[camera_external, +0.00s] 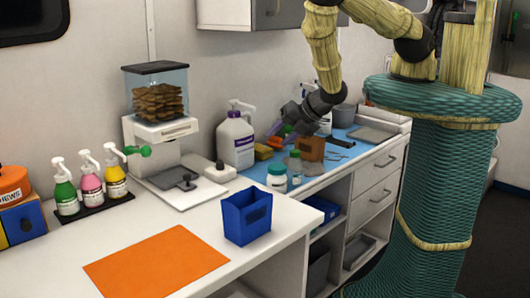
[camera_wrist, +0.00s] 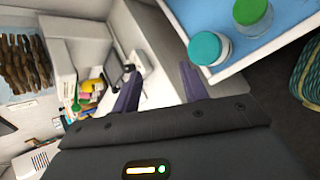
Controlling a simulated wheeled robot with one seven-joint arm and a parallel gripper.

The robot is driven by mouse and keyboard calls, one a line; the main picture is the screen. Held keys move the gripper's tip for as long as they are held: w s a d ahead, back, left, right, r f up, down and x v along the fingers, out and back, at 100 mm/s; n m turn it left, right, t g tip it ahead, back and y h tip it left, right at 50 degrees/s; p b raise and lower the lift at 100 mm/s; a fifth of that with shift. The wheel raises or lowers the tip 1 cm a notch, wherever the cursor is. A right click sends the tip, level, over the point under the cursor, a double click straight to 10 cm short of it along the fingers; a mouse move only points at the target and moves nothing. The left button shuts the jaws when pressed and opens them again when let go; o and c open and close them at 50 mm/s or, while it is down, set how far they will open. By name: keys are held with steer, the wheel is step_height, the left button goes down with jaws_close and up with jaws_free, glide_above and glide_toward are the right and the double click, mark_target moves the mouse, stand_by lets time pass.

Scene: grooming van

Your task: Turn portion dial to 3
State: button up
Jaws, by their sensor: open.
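A treat dispenser (camera_external: 158,128) with a clear hopper of brown treats stands against the wall on the left counter. A green knob (camera_external: 138,150) sticks out at its lower left. A small pale block with a dark knob (camera_external: 220,168) sits at the right of its base; I cannot tell which of these is the portion dial, and no numbers are readable. In the wrist view the hopper's treats (camera_wrist: 22,65) show at the left. My gripper (camera_external: 284,131) is over the blue mat, right of the dispenser and apart from it. Its fingers (camera_wrist: 160,90) are open and empty.
A large white pump bottle (camera_external: 236,142) stands between my gripper and the dispenser. Lidded jars (camera_external: 277,178) stand on the blue mat's front edge. A blue bin (camera_external: 247,216), orange mat (camera_external: 157,262) and several pump bottles (camera_external: 90,182) are on the left counter.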

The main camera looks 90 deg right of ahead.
steer(key=s+a+r+m+g+y, duration=0.1)
steer(key=s+r+m+g+y, duration=0.2)
steer(key=r+m, duration=1)
steer(key=shift+s+a+m+g, duration=0.15)
steer(key=shift+a+m+g, duration=0.1)
steer(key=shift+m+g, duration=0.55)
steer(key=shift+r, duration=0.1)
steer(key=s+d+r+m+g+b, duration=0.1)
steer(key=s+d+r+m+b, duration=0.1)
steer(key=s+r+m+b, duration=0.2)
steer(key=shift+s+d+m+y+b, duration=0.15)
steer(key=shift+s+m+y+b, duration=0.15)
steer(key=shift+s+m+b, duration=0.5)
steer(key=shift+o, duration=0.5)
